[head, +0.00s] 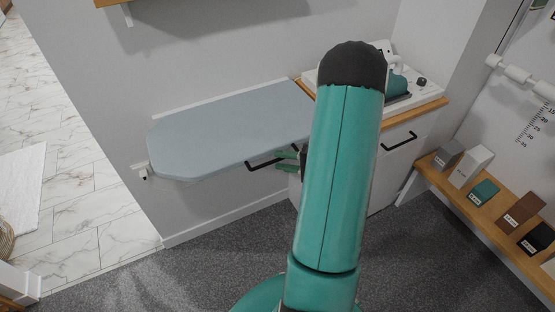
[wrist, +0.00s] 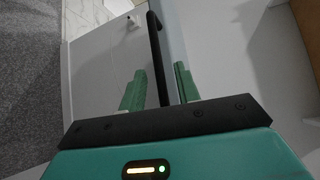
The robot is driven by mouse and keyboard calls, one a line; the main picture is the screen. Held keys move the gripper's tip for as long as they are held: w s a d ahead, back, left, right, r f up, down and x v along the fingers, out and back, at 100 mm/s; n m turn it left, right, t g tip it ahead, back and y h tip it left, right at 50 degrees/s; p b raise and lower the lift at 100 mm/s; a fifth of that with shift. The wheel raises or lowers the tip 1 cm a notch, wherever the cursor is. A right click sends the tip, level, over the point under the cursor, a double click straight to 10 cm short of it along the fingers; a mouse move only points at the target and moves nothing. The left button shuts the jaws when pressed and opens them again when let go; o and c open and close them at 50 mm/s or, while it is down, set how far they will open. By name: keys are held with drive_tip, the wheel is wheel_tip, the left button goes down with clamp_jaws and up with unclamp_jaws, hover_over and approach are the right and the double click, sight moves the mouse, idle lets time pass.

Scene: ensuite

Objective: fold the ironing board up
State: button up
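The ironing board (head: 225,125) has a blue-grey top and lies flat, folded out from the wall in the head view. A black bar handle (head: 252,168) runs under its front edge. My gripper (head: 287,161) is at the right part of this handle, partly hidden by my arm. In the wrist view the handle (wrist: 155,45) passes between the two green fingers of my gripper (wrist: 160,88). The fingers stand apart, and a gap shows on both sides of the bar. The board's right end is hidden behind my arm.
A white cabinet with a wooden top (head: 425,107) and a black handle (head: 398,142) stands to the right. A wooden bench (head: 450,181) with several sample blocks lines the right wall. A small white wall bracket (head: 142,169) sits by the board's left end. Grey carpet (head: 215,265) in front is clear.

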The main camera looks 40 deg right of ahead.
drive_tip(key=shift+x, duration=1.05)
drive_tip(key=shift+w, duration=0.1)
drive_tip(key=shift+c, duration=0.4)
clamp_jaws()
drive_tip(key=shift+r, duration=0.2)
